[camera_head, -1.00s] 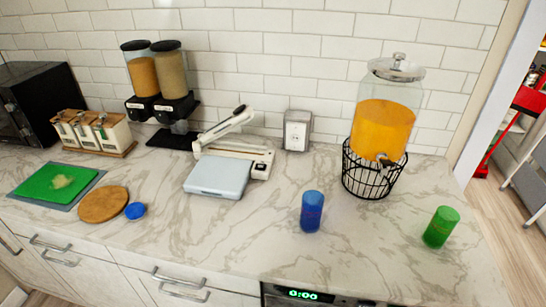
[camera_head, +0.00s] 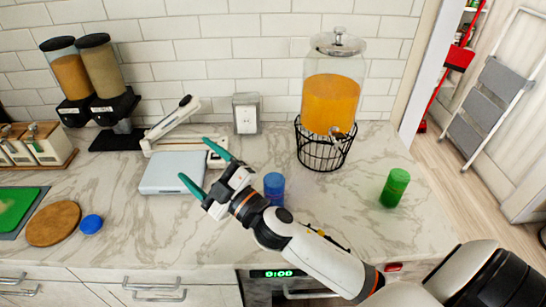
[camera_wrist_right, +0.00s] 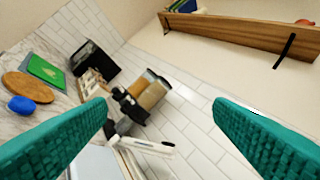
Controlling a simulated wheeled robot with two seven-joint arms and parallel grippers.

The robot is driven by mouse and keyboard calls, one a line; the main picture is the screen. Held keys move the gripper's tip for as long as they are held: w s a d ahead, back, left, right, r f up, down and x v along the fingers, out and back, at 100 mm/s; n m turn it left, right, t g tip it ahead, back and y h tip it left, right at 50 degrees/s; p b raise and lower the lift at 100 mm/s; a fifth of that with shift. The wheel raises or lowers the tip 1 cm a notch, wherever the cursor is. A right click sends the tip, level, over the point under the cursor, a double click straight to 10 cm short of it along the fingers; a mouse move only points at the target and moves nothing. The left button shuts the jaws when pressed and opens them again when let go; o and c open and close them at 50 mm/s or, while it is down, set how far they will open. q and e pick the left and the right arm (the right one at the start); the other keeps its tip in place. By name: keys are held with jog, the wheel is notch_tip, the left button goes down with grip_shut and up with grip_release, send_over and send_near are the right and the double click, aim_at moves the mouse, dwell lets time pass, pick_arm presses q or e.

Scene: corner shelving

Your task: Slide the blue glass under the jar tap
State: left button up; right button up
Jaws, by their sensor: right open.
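The blue glass (camera_head: 274,185) stands upright on the marble counter, its lower part hidden behind my right arm. The glass jar (camera_head: 331,95) of orange drink sits in a black wire stand (camera_head: 322,155) at the back. Its tap (camera_head: 335,131) faces the front, up and to the right of the blue glass. My right gripper (camera_head: 204,167) is open and empty, left of the blue glass, with its teal fingers pointing left. In the right wrist view the fingers (camera_wrist_right: 165,135) are wide apart with nothing between them. My left gripper is not in view.
A green glass (camera_head: 395,187) stands right of the jar. A white press-like device (camera_head: 173,172) lies left of the gripper. Dispensers (camera_head: 92,75), a wooden board (camera_head: 53,223) and a blue lid-like object (camera_head: 91,224) are farther left. Bare counter lies between the blue and green glasses.

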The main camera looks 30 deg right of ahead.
jog(key=s+a+r+n+g+y, duration=0.2)
jog(key=a+n+g+y, duration=0.85)
jog(key=n, duration=0.65)
jog(key=d+f+n+g+h, duration=0.4)
jog(key=f+n+g, duration=0.2)
jog(key=f+g, duration=0.15)
jog(key=w+d+f+g+h, duration=0.1)
jog(key=d+f+h, duration=0.1)
jog(key=d+h, duration=0.3)
jog(key=w+d+f+h, duration=0.2)
jog(key=d+h, duration=0.1)
jog(key=d, duration=0.4)
jog(key=d+r+m+g+h, duration=0.1)
jog(key=d+h, duration=0.4)
jog(key=d, duration=0.7)
jog(key=shift+d+r+m, duration=0.25)
jog(key=shift+r+m, duration=0.15)
jog(key=shift+m, duration=0.4)
jog(key=shift+s+h, duration=0.1)
jog(key=shift+h, duration=0.15)
